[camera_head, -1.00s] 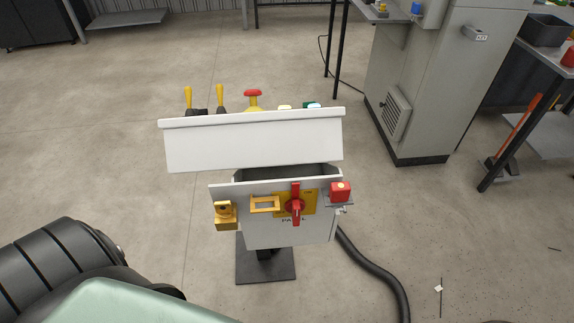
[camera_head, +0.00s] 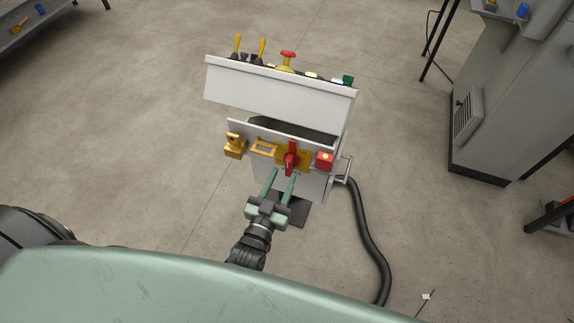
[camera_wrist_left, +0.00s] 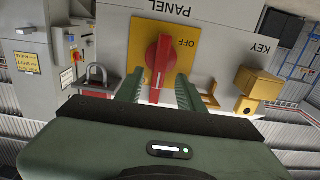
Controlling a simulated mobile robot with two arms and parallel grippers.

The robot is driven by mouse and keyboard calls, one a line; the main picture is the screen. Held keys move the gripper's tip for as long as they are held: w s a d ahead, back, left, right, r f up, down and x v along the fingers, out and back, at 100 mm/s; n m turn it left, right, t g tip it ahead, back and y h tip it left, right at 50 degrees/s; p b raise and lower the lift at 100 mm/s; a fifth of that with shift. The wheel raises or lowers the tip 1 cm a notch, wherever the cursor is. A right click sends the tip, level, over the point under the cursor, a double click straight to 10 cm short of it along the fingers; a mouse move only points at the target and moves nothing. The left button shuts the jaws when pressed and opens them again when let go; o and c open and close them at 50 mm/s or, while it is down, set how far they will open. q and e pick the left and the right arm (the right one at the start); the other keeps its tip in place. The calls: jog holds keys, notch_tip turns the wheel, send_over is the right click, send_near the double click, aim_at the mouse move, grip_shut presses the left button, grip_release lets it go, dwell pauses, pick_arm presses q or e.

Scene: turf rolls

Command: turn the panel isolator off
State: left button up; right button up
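The panel isolator is a red rotary handle (camera_head: 291,158) on a yellow plate (camera_head: 305,161), on the front of a grey-white control stand (camera_head: 270,88). The handle stands roughly upright in the head view. In the left wrist view the red handle (camera_wrist_left: 160,62) lies nearly along the picture's vertical, with the word OFF on the plate to its right. My left gripper (camera_head: 283,175) is open and empty, its fingers pointing at the handle from below. In the wrist view its fingertips (camera_wrist_left: 159,84) flank the handle's near end; contact cannot be told. My right gripper is out of view.
A yellow key box (camera_head: 235,147), a yellow frame (camera_head: 264,148) and a red block (camera_head: 325,161) flank the isolator closely. Levers and a red mushroom button (camera_head: 288,56) sit on top. A black cable (camera_head: 370,240) runs down right. A grey cabinet (camera_head: 520,90) stands right.

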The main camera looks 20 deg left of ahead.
aim_at(287, 168)
pick_arm(q)
jog(key=w, duration=0.2)
jog(key=shift+w+a, duration=0.1)
jog(key=shift+w, duration=0.7)
jog(key=shift+w+d, duration=0.2)
grip_shut()
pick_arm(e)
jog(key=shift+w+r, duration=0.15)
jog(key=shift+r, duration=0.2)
